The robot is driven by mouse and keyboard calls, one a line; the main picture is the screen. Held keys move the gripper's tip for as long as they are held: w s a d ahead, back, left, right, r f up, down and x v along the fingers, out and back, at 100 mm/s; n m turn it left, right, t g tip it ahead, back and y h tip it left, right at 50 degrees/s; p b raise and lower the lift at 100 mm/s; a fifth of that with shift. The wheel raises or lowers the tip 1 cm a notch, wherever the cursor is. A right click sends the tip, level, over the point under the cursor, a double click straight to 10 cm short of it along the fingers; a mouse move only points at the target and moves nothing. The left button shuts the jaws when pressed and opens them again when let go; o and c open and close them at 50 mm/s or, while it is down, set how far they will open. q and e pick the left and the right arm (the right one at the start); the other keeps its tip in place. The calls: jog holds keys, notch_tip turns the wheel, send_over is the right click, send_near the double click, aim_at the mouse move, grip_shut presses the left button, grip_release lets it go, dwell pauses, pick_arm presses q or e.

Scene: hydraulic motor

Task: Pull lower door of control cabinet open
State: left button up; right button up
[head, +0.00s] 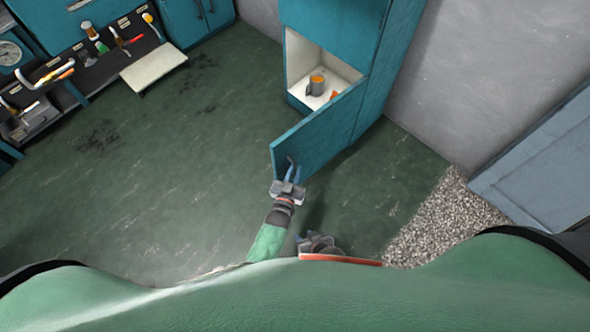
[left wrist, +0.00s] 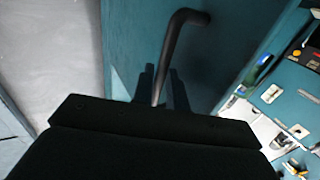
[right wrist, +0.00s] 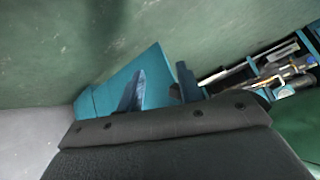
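The teal control cabinet (head: 338,30) stands at the upper middle of the head view. Its lower door (head: 318,132) is swung out at a wide angle, showing a white compartment. My left gripper (head: 290,172) is at the door's free edge. In the left wrist view the door's dark bent handle (left wrist: 178,50) runs down between the fingers of my left gripper (left wrist: 160,92), which look closed around it. My right gripper (head: 317,240) is low, near my body, apart from the door. In the right wrist view its fingers (right wrist: 158,88) are spread and empty.
A workbench with tools (head: 85,55) and a pale panel (head: 153,67) is at upper left. Green floor (head: 170,150) is clear left of the door. A gravel-like patch (head: 440,220) and grey-blue cabinet (head: 540,160) are at right.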

pick_arm(q)
jog(key=v, duration=0.7)
pick_arm(e)
jog(key=shift+w+r, duration=0.2)
